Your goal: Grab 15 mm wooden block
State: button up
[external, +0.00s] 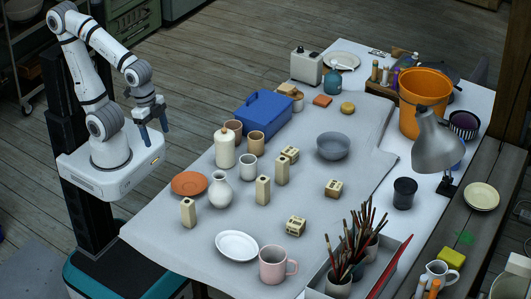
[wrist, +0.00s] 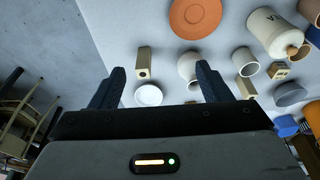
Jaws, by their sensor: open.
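Several cream wooden blocks are on the table, and I cannot read any size on them. Upright ones are a front left block (external: 188,213), a middle block (external: 263,190) and a taller-looking block (external: 282,171). Others lie with dark holes showing: a back block (external: 290,154), a right block (external: 333,189) and a front block (external: 296,226). My gripper (external: 153,134) is open and empty, high beside the table's left side, apart from all blocks. In the wrist view, one block (wrist: 144,63) shows between the spread fingers (wrist: 160,70), well beyond them.
An orange saucer (external: 189,183), white vase (external: 220,190), lidded jar (external: 224,148) and white cup (external: 248,167) crowd near the left blocks. A white plate (external: 237,246) and pink mug (external: 273,265) stand in front. The table's front left corner (external: 150,235) is clear.

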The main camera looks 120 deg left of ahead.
jog(key=w+a+n, duration=0.7)
jog(key=w+n, duration=0.2)
jog(key=w, duration=0.2)
jog(key=n+b, duration=0.1)
jog(key=n, duration=2.5)
send_over(290, 150)
jog(key=shift+g, duration=0.4)
jog(key=f, duration=1.6)
jog(key=shift+s+a+f, duration=0.15)
jog(key=shift+s+f, duration=0.05)
jog(key=shift+s, duration=0.2)
jog(key=shift+a+f, duration=0.15)
jog(key=shift+f, duration=0.15)
jog(key=f, duration=0.5)
jog(key=w+f, duration=0.1)
jog(key=f, duration=0.1)
jog(key=shift+d+f, duration=0.15)
jog(key=shift+d, duration=0.15)
jog(key=shift+s, duration=0.1)
jog(key=shift+c, duration=0.4)
jog(key=c, duration=1)
